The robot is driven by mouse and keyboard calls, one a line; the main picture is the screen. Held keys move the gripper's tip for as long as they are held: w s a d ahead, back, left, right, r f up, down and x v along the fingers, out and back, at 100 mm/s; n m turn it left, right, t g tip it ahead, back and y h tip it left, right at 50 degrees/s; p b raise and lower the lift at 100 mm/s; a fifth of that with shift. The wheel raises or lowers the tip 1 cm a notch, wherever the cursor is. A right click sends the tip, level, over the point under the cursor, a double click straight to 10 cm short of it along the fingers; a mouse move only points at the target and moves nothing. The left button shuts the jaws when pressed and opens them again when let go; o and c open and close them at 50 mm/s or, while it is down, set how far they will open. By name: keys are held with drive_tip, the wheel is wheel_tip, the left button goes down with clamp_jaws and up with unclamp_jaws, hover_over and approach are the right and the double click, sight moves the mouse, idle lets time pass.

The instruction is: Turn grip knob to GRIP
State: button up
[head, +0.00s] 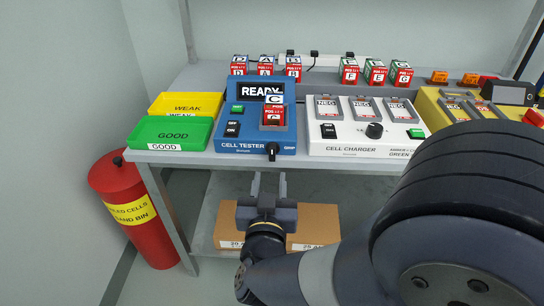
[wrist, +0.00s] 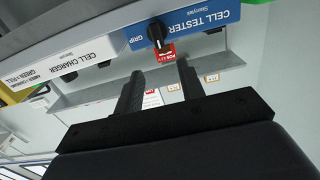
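The blue cell tester (head: 256,122) stands on the bench, its display reading READY. A red cell marked C (head: 273,112) sits in its slot. The black grip knob (head: 272,150) is on the tester's front edge beside the GRIP label. The knob also shows in the wrist view (wrist: 157,33), where the scene looks upside down. I cannot tell for certain which setting it points to. My gripper (head: 268,182) is open and empty, below and in front of the knob. In the wrist view its two fingers (wrist: 160,70) are apart, with the knob beyond them, not touching.
The white cell charger (head: 365,152) with its own dark knob (head: 374,130) stands right of the tester. Green GOOD (head: 172,130) and yellow WEAK (head: 187,102) trays are at left. Several red cells stand behind. A red bin (head: 128,205) is on the floor. Cartons (head: 318,222) lie on the lower shelf.

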sight(272, 150)
drive_tip(key=w, duration=0.7)
drive_tip(key=w+d+b, duration=0.1)
drive_tip(key=w, duration=0.2)
drive_tip(key=shift+w, duration=0.25)
drive_tip(key=shift+c, duration=0.5)
drive_tip(key=c, duration=0.6)
